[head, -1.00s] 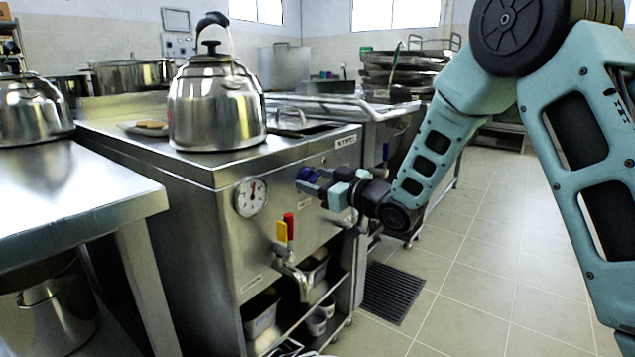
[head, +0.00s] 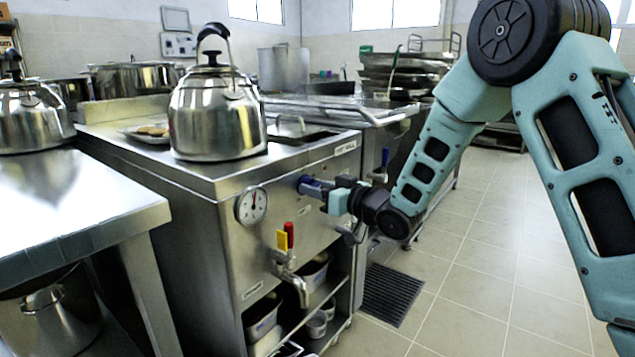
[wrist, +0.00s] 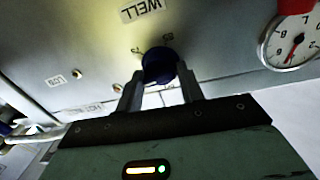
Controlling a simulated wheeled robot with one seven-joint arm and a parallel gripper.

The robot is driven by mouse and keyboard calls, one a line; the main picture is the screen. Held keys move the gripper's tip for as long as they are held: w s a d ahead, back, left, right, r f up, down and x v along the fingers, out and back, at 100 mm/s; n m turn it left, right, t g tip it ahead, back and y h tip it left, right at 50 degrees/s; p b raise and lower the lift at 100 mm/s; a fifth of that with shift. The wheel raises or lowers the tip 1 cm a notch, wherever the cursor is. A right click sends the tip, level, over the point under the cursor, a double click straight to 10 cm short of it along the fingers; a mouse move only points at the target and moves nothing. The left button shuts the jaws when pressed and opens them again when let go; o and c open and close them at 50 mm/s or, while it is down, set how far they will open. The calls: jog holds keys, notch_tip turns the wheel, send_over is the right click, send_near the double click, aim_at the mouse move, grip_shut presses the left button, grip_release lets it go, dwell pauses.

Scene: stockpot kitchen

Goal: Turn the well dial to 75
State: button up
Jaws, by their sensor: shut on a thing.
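The well dial is a dark blue round knob (wrist: 158,64) on the steel front panel, near the WELL label (wrist: 142,9) in the wrist view. Small marks are printed around it; its exact setting is too small to read. My gripper (wrist: 160,84) is shut on the dial, with one finger on each side.
A round white gauge (head: 252,205) sits left of the dial. Below it is a tap (head: 290,272) with red and yellow handles. A steel kettle (head: 216,118) stands on the counter above. The tiled floor (head: 470,280) at right is clear.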

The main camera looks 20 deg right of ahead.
jog(key=m+p, duration=0.5)
jog(key=shift+r, duration=0.3)
jog(key=m+p, duration=0.3)
jog(key=shift+f+g+p, duration=0.1)
jog(key=shift+g+p, duration=0.25)
jog(key=shift+g, duration=0.05)
jog(key=shift+f+m+p, duration=0.1)
jog(key=shift+m+p, duration=0.8)
jog(key=shift+m, duration=0.3)
jog(key=o, duration=1)
jog(key=shift+c, duration=0.2)
jog(key=p+v, duration=0.1)
jog(key=v, duration=1.6)
jog(key=shift+d+f, duration=0.2)
jog(key=shift+d, duration=0.1)
